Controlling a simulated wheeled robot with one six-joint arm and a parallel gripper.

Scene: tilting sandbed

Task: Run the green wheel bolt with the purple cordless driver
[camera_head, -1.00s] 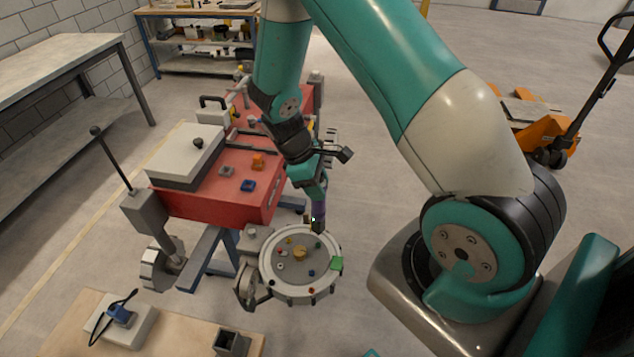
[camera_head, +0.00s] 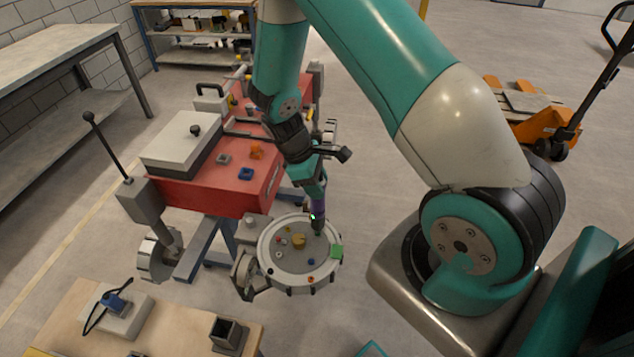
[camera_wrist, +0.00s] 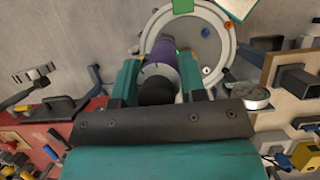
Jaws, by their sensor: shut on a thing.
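My gripper (camera_head: 317,188) is shut on the purple cordless driver (camera_head: 318,207), which points down at the wheel. In the wrist view the driver (camera_wrist: 158,62) lies between my gripper's teal fingers (camera_wrist: 158,78). The round grey wheel (camera_head: 267,240) carries several coloured bolts and a green block on its right rim (camera_head: 337,251). The driver's dark nose reaches the upper right of the wheel face; I cannot tell whether it touches. I cannot pick out the green bolt; the driver may hide it. A small green light shows on the driver.
The red bed (camera_head: 215,190) with a grey box (camera_head: 180,146) and levers stands left of the wheel. A wooden bench (camera_head: 180,335) with a blue-handled tool is at the front left. An orange pallet truck (camera_head: 545,130) stands at the right. Floor is clear behind my arm.

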